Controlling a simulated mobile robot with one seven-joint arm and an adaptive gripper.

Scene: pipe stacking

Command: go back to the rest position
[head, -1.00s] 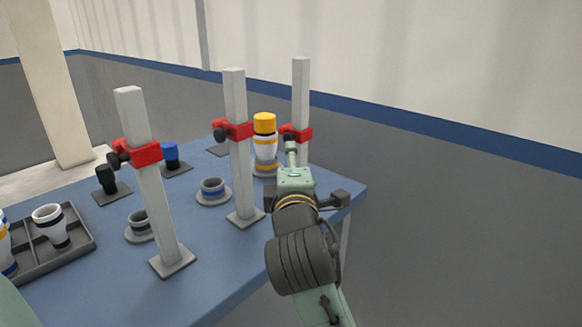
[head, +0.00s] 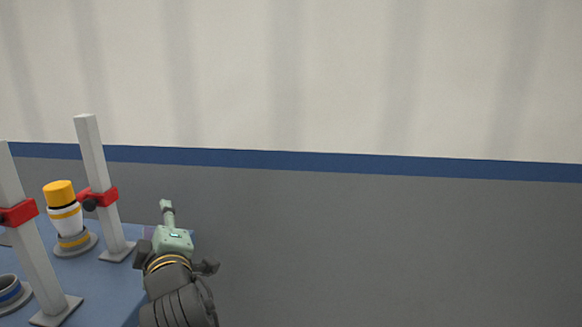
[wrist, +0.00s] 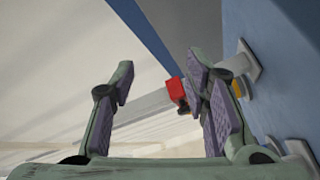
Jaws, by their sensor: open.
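My gripper (wrist: 160,110) is open in the wrist view, with nothing between its two purple-padded fingers. In the head view my gripper (head: 167,208) is at the right end of the blue table, to the right of a grey post (head: 92,155) with a red clamp (head: 98,198). That red clamp (wrist: 176,89) also shows in the wrist view, beyond the fingers. A white pipe piece with a yellow top (head: 61,203) stands upright on a round grey base to the left of the post, apart from my gripper.
A second post (head: 38,272) with a red clamp stands at the left edge. A grey cup-like base with a blue band (head: 10,290) is beside it. The blue table (head: 105,280) ends near my gripper. A plain grey wall (head: 390,250) fills the right side.

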